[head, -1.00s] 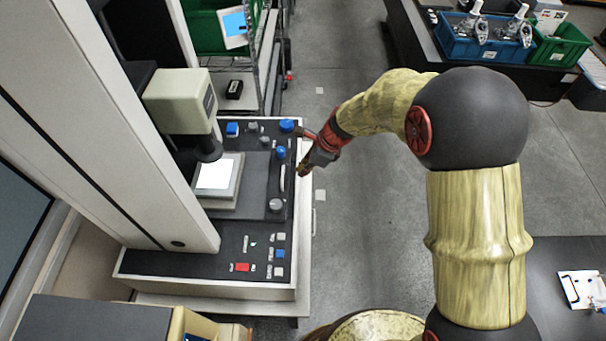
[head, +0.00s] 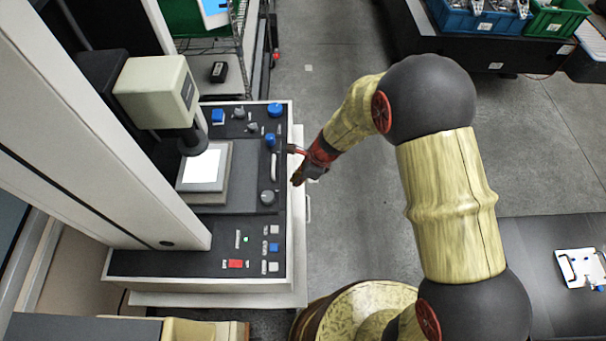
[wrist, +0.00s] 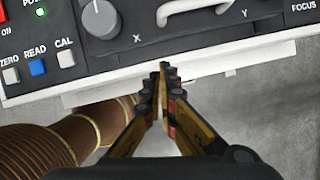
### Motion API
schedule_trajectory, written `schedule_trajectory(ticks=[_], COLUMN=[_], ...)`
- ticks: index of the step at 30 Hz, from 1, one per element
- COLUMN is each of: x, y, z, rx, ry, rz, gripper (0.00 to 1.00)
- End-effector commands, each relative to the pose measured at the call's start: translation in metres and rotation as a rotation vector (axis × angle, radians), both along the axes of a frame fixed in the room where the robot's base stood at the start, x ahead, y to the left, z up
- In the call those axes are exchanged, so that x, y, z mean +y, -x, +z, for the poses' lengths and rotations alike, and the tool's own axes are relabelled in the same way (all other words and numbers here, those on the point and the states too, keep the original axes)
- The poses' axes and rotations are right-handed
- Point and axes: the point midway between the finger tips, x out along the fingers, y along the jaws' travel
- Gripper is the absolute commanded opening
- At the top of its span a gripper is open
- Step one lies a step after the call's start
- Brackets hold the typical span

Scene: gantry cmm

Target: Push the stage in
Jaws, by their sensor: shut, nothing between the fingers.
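The stage is a dark slab (head: 248,178) on the machine, at the left of the head view. A grey block with a bright white glass plate (head: 203,168) lies on it, under the cream optical head (head: 157,92). A pale curved handle (head: 274,166) stands near the stage's right edge and shows partly at the top of the wrist view (wrist: 195,6). My gripper (head: 295,181) is beside the machine's right edge, to the right of the handle and apart from it. In the wrist view its fingers (wrist: 162,68) are together and empty, over the white front edge.
A grey knob (head: 267,198) sits near the handle, with blue knobs (head: 275,110) farther back. Buttons, including a red one (head: 236,264), line the near panel. A thin rail (head: 308,208) runs along the machine's side. Open floor (head: 370,200) lies to the right.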

Motion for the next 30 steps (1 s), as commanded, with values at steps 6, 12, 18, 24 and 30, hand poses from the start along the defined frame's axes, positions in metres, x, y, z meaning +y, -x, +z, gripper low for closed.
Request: schedule_trajectory(ticks=[6,12,18,24,30], x=[0.028,0.041,0.043,0.044,0.068], y=[-0.002,-0.004,-0.004,-0.004,0.0], z=[-0.008,-0.008,-0.008,-0.008,-0.007], rx=[-0.001,0.0,0.0,0.0,0.001], ry=[0.0,0.001,0.0,0.0,0.0], rz=[0.003,0.001,0.0,0.001,0.003], gripper=[0.0,0.0,0.0,0.0,0.0])
